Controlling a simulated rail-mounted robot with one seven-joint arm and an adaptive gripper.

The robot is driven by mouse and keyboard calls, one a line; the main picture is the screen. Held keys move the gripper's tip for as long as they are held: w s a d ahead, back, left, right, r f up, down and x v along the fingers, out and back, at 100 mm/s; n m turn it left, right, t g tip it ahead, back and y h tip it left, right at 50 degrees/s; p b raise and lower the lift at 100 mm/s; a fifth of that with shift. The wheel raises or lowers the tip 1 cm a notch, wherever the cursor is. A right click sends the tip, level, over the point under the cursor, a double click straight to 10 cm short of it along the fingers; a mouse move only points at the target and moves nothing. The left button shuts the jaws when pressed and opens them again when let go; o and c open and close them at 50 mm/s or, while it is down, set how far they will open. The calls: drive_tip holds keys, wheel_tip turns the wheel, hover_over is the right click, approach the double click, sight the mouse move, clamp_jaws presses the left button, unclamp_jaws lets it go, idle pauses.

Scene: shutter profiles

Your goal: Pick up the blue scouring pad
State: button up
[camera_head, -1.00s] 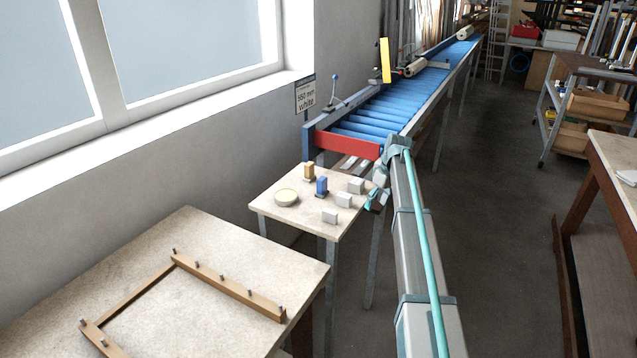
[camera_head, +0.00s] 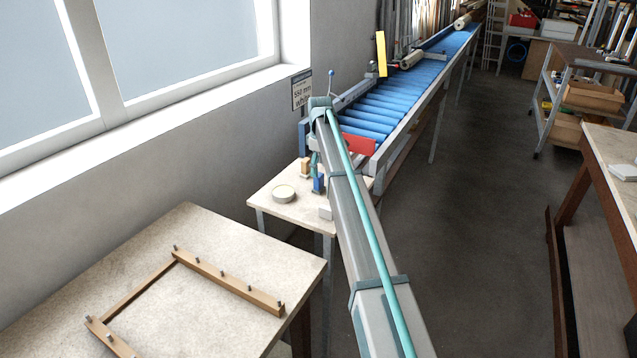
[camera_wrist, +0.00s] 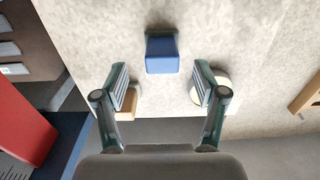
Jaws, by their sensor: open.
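The blue scouring pad (camera_head: 319,185) stands on the small table (camera_head: 262,199) as a small upright blue block. In the wrist view the blue pad (camera_wrist: 162,54) lies just beyond my fingertips, centred between them sideways and not between the fingers. My gripper (camera_wrist: 161,80) is open and empty, with its two fingers apart. In the head view my gripper (camera_head: 314,163) is over the table by the pad, partly hidden by my arm.
An orange-brown block (camera_head: 305,167) and a round cream disc (camera_head: 283,194) stand close to the pad; they flank my fingers in the wrist view. A pale grey block (camera_head: 325,212) shows beside my arm. The red-ended roller conveyor (camera_head: 358,144) is behind.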

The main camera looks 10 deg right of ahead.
sight(319, 178)
drive_tip(key=shift+a+f+p, duration=0.2)
drive_tip(key=shift+f+p, duration=1.1)
drive_tip(key=shift+f, duration=1.35)
drive_tip(key=c, duration=1.2)
drive_tip(key=shift+c, duration=0.2)
drive_tip(key=shift+r, duration=0.2)
drive_tip(key=shift+r+b, duration=0.3)
drive_tip(key=shift+r, duration=0.2)
drive_tip(key=s+a+r+b, duration=0.2)
drive_tip(key=s+r+b, duration=0.1)
drive_tip(key=s+r, duration=0.3)
drive_tip(key=s+a+r+b, duration=0.3)
drive_tip(key=s+r, duration=0.2)
drive_tip(key=s, duration=0.2)
drive_tip(key=shift+a+r, duration=0.25)
drive_tip(key=shift+r, duration=0.1)
